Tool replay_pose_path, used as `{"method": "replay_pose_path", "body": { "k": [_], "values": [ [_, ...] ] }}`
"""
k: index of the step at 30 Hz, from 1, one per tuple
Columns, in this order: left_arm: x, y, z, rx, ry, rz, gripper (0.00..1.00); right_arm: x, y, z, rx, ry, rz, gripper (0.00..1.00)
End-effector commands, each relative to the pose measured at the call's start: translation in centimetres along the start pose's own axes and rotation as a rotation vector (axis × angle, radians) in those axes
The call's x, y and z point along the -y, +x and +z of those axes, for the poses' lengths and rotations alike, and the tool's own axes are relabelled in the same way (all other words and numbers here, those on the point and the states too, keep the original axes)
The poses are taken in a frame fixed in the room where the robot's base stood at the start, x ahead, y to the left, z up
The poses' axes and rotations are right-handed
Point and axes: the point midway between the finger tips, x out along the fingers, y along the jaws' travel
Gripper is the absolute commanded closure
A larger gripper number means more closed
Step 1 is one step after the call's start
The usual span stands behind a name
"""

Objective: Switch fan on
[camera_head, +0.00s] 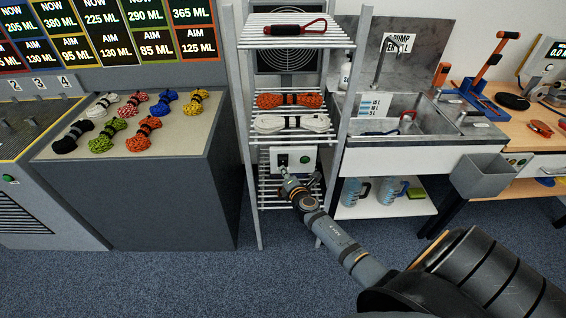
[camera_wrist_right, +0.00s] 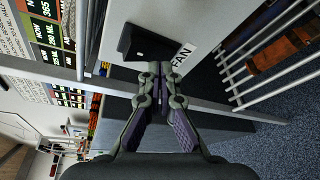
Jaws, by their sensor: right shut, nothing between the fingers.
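The fan (camera_head: 287,58) is a dark square unit with a round grille behind the rack's upper shelves; I cannot tell whether it turns. A white switch box (camera_head: 293,155) sits on the rack's lower part, with a dark switch and a green button on its face. In the right wrist view a black rocker switch (camera_wrist_right: 150,45) sits on a white panel beside a label reading FAN (camera_wrist_right: 182,54). My right gripper (camera_head: 286,177) is shut and empty. Its fingertips (camera_wrist_right: 158,72) are at the switch's lower edge; I cannot tell whether they touch. My left gripper is not in view.
The metal rack (camera_head: 246,130) surrounds the switch box, with orange (camera_head: 290,100) and white (camera_head: 291,123) rope bundles on shelves above. A grey counter (camera_head: 180,165) with several rope bundles stands left. A sink (camera_head: 405,120) stands right. Blue carpet lies in front.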

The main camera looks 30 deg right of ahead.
Motion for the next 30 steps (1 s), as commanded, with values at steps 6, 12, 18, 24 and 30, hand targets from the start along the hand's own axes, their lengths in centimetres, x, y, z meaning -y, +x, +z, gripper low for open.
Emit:
{"method": "replay_pose_path", "body": {
  "k": [6, 12, 18, 24, 30],
  "values": [
    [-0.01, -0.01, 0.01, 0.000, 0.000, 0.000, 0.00, -0.01, 0.00, 0.00, 0.000, 0.000, 0.000, 1.00],
    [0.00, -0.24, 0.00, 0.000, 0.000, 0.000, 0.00, -0.34, 0.34, 0.30, 0.000, -0.001, 0.000, 1.00],
    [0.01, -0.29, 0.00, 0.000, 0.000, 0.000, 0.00, -0.43, 0.59, 0.45, 0.000, 0.000, -0.001, 1.00],
    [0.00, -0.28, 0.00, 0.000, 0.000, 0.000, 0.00, -0.44, 0.59, 0.45, 0.000, 0.000, 0.000, 1.00],
    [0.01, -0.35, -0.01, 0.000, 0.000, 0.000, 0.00, -0.56, 0.70, 0.54, 0.000, 0.000, 0.000, 1.00]
  ]
}}
